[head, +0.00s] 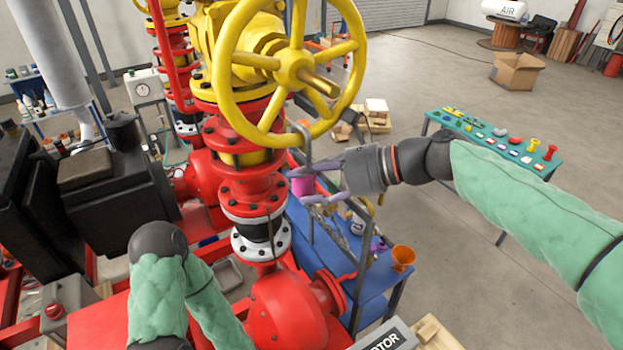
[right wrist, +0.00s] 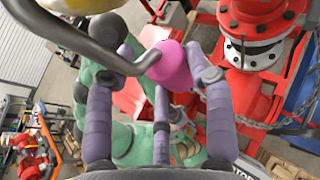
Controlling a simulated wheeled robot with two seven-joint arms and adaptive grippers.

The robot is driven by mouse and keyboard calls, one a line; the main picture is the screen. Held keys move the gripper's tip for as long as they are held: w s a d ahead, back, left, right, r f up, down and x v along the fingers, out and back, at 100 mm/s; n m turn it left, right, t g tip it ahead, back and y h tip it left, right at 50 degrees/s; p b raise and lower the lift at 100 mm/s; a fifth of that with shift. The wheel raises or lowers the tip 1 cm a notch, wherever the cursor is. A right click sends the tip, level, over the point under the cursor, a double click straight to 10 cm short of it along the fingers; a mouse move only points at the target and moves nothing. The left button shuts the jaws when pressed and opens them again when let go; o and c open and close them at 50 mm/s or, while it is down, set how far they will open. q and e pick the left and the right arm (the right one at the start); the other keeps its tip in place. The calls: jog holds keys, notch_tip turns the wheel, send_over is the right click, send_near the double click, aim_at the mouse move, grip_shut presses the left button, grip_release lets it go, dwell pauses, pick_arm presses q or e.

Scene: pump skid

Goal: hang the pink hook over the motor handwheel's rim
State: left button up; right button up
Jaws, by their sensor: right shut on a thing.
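The pink hook has a pink grip (head: 302,186) and a bent grey metal rod (head: 306,152). My right gripper (head: 308,184) is shut on the pink grip, which also shows between the fingers in the right wrist view (right wrist: 170,66). The large yellow handwheel (head: 231,52) stands on the red and yellow valve. The rod's bent top lies against the lower right of its rim in the head view. I cannot tell whether the rod touches the rim or passes over it. My left gripper is out of view.
A blue table (head: 378,282) with tools and an orange funnel (head: 403,257) lies below my right gripper. Red flanged pipework (head: 250,183) stands close on the left. A sign ending in "OTOR" (head: 388,338) is at the bottom.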

jog(key=o, duration=1.3)
